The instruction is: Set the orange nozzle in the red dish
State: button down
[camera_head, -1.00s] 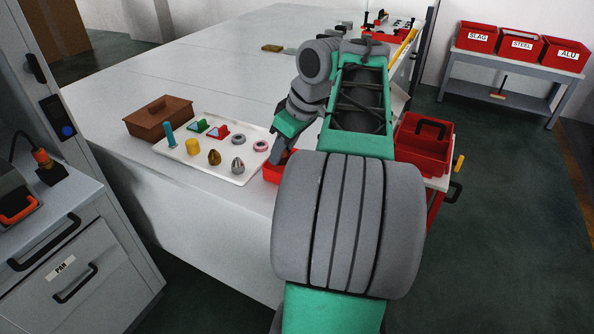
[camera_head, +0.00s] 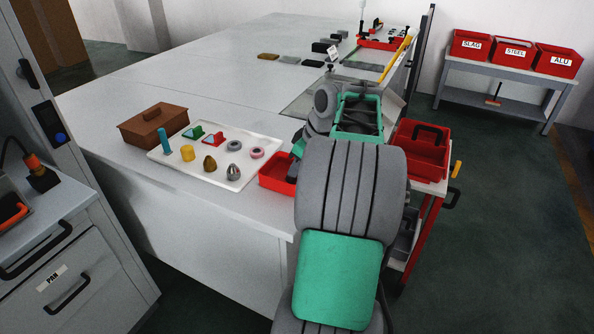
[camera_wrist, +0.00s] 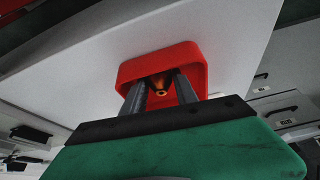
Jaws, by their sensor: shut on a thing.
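The red dish (camera_head: 272,171) stands on the table at the right end of the white tray; my arm covers its right side. In the wrist view the red dish (camera_wrist: 188,53) lies straight ahead of my gripper (camera_wrist: 163,82). My gripper is shut on the orange nozzle (camera_wrist: 160,86), a small cone between the two dark fingers, with its narrow end towards the camera. The nozzle and fingertips show within the dish's outline. I cannot tell whether the nozzle touches the dish floor. In the head view the nozzle and fingertips are hidden behind my arm.
The white tray (camera_head: 242,182) holds several small parts, including a yellow cylinder, a brown-gold cone and a grey cone. A brown lidded box (camera_head: 155,125) stands left of it. A red bin (camera_head: 420,150) is right of my arm.

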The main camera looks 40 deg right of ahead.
jog(key=c, duration=0.9)
grip_release()
jog(key=shift+f, duration=0.15)
jog(key=shift+c, duration=0.2)
jog(key=shift+r, duration=0.45)
jog(key=p+v, duration=0.4)
jog(key=v, duration=0.8)
jog(key=w+a+f+m, duration=0.1)
jog(key=w+a+f, duration=0.15)
jog(key=a, duration=0.75)
jog(key=w+a+f, duration=0.1)
jog(key=w+a, duration=0.2)
jog(key=a, duration=0.7)
jog(key=s+a+f, duration=0.4)
jog(key=s+a, duration=0.1)
jog(key=a, duration=0.2)
jog(key=s+a+f+m+g+h, duration=0.1)
jog(key=s+a+f, duration=0.4)
jog(key=a, duration=0.2)
jog(key=shift+s+a+f+m, duration=0.25)
jog(key=shift+s+a+m, duration=0.05)
jog(key=shift+s, duration=0.1)
